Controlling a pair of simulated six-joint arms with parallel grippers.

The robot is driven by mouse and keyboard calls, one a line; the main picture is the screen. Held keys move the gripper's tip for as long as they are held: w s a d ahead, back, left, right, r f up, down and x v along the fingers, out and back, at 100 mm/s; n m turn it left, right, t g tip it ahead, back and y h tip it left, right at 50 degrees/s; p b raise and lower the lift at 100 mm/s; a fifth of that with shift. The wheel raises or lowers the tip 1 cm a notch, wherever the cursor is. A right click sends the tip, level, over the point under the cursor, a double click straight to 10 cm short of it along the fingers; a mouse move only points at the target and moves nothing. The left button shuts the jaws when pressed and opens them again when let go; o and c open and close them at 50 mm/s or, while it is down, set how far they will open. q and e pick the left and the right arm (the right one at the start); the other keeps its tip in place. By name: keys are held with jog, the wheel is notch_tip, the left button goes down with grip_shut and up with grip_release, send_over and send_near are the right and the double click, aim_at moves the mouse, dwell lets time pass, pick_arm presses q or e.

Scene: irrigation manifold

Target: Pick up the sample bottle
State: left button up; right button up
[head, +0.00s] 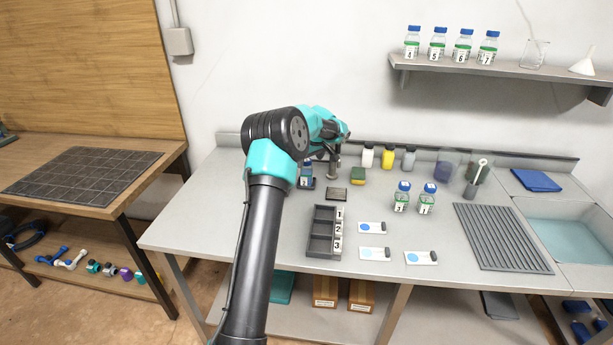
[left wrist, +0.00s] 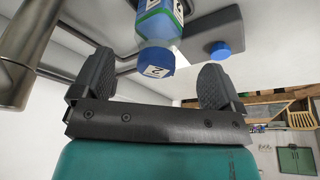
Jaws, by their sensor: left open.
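A sample bottle (head: 305,176) with a green-banded label stands at the back of the bench, partly hidden by my left arm. In the left wrist view, a bottle (left wrist: 158,22) with a blue cap marked 2 appears upside down, its cap between the fingers with gaps on both sides. My left gripper (left wrist: 156,66) is open and holds nothing. In the head view my left gripper's fingers are mostly hidden by its own wrist. Two more blue-capped bottles (head: 401,197) (head: 427,199) stand upright mid-bench. My right gripper is not in view.
A grey numbered tray (head: 322,243), several white cards (head: 372,228) and a ribbed drying mat (head: 500,237) lie on the bench. Small bottles (head: 388,158) line the back. More bottles stand on the wall shelf (head: 500,69). A metal tube (left wrist: 30,45) is close to the left finger.

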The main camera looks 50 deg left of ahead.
aim_at(307, 166)
pick_arm(q)
jog(key=shift+x, duration=2.6)
jog(key=shift+w, duration=0.1)
jog(key=shift+r, duration=0.1)
jog(key=c, duration=1.1)
